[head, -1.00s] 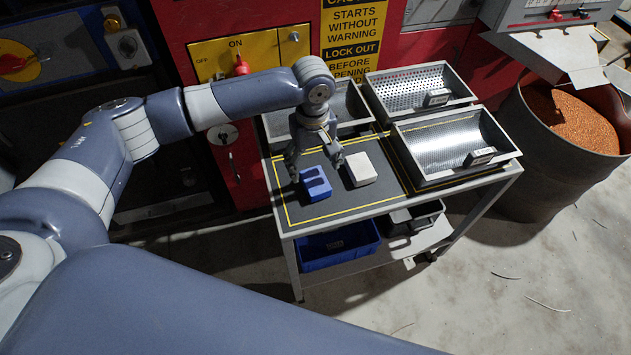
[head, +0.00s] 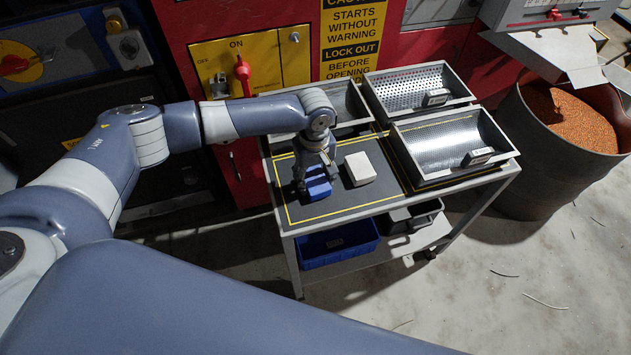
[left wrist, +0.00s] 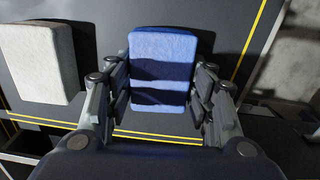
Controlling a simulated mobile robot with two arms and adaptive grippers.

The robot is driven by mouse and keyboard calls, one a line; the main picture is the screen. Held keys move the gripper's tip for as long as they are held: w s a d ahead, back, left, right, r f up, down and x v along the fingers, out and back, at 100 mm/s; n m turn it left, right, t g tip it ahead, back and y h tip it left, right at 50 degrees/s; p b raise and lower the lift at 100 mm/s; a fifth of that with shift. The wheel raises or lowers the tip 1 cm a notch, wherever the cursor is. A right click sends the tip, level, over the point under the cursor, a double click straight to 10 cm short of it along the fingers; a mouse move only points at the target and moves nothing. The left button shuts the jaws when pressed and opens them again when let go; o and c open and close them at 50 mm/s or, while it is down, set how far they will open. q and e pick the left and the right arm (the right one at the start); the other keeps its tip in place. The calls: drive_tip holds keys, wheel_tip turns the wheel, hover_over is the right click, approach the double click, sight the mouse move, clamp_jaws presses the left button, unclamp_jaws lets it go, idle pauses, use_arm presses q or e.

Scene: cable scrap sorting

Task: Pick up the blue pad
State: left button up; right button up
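The blue pad (head: 319,188) lies on the dark top of the cart, inside a yellow outline. In the left wrist view the blue pad (left wrist: 162,62) sits between the two fingers, with dark shadow bands across it. My left gripper (head: 316,180) is right above the pad, pointing down and hiding part of it. In the left wrist view my left gripper (left wrist: 160,97) is open, its fingers on either side of the pad, with narrow gaps seeming to show. My right gripper is out of view.
A white block (head: 360,169) lies just right of the pad; the left wrist view also shows the white block (left wrist: 40,64). Metal trays (head: 456,177) stand behind and to the right. A blue bin (head: 338,258) is on the lower shelf. The cart top in front of the pad is clear.

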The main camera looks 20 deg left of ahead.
sight(315, 177)
use_arm(q)
drive_tip(key=shift+c, duration=0.9)
wheel_tip(315, 177, up, 10)
drive_tip(key=shift+b, duration=0.6)
